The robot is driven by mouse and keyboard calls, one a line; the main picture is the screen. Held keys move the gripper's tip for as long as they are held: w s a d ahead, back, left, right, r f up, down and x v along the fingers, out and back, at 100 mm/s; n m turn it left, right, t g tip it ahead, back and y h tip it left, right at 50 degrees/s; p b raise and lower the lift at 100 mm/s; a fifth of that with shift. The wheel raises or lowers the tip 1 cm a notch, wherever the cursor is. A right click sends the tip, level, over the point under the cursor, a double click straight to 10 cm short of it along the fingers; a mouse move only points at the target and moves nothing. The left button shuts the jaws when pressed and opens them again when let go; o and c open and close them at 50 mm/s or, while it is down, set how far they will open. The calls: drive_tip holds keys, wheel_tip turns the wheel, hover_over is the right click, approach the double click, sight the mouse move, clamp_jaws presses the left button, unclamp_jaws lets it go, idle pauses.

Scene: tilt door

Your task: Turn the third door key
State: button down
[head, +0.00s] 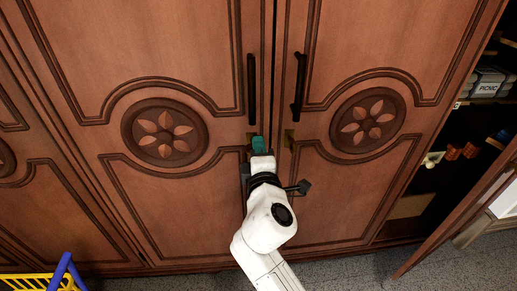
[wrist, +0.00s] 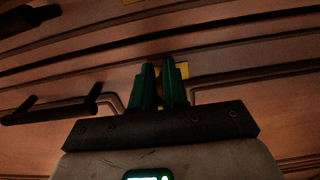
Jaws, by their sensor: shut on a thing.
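My gripper (head: 257,145) is at the middle of the wardrobe front, close to the door (head: 190,65) left of the centre seam. Its green fingers are at that door's brass lock plate (head: 251,137), just below the black handle (head: 251,88). In the wrist view the fingers (wrist: 160,85) stand close together in front of the brass plate (wrist: 181,70). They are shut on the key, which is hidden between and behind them. The door looks closed.
The door (head: 345,60) to the right has its own black handle (head: 299,85) and brass plate (head: 289,137). At the far right a door (head: 460,215) stands open before shelves. A yellow and blue basket (head: 45,280) is at the lower left.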

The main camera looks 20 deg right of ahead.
drive_tip(key=shift+f, duration=0.1)
drive_tip(key=c, duration=1.2)
unclamp_jaws()
drive_tip(key=shift+c, duration=0.2)
drive_tip(key=v, duration=1)
drive_tip(key=shift+s+a, duration=0.15)
drive_tip(key=shift+s, duration=0.2)
